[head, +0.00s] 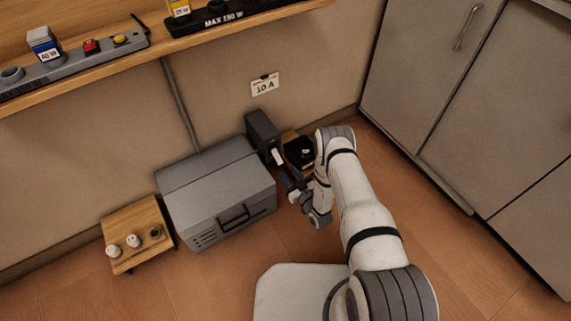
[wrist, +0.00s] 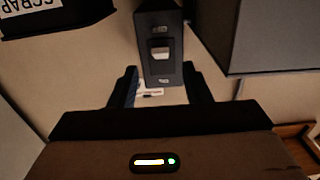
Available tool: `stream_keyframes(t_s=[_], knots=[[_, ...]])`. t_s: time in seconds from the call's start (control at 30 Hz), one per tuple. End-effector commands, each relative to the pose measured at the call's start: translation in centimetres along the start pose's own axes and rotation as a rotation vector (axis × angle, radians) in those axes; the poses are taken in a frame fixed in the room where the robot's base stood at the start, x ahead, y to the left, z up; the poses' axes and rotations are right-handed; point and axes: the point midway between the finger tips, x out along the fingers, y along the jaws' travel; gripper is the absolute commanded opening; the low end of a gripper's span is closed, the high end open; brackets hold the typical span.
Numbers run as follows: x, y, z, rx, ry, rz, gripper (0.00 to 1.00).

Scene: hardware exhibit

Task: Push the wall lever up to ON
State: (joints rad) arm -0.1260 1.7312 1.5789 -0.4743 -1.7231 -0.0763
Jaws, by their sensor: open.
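The wall lever is a pale handle (head: 277,157) on the front of a dark upright switch box (head: 261,130). In the wrist view the handle (wrist: 160,53) shows near the middle of the box face (wrist: 162,70), with a small label at each end, too small to read. In the head view the handle sits low on the box. My gripper (head: 289,190) is just in front of the box, low down. In the wrist view my gripper (wrist: 163,88) has its fingers apart and empty, one on each side of the box's near end. No contact with the handle shows.
A grey metal cabinet (head: 215,185) stands left of the switch box. A black bin (head: 300,153) is close on the right; its SCRAP label (wrist: 28,5) shows in the wrist view. A low wooden stool (head: 137,225) is farther left.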

Motion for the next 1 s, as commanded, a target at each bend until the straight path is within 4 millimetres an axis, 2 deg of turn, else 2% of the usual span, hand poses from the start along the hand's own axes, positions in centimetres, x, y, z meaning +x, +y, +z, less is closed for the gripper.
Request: stream_keyframes(t_s=[0.2, 0.4, 0.73, 1.0], knots=[[3.8, -0.1, 0.2, -0.002, 0.002, -0.002, 0.44], [5.9, 0.0, 0.1, -0.001, 0.0, -0.001, 0.44], [6.4, 0.0, 0.0, -0.001, -0.002, 0.0, 0.44], [6.4, 0.0, 0.0, -0.001, -0.002, 0.0, 0.22]])
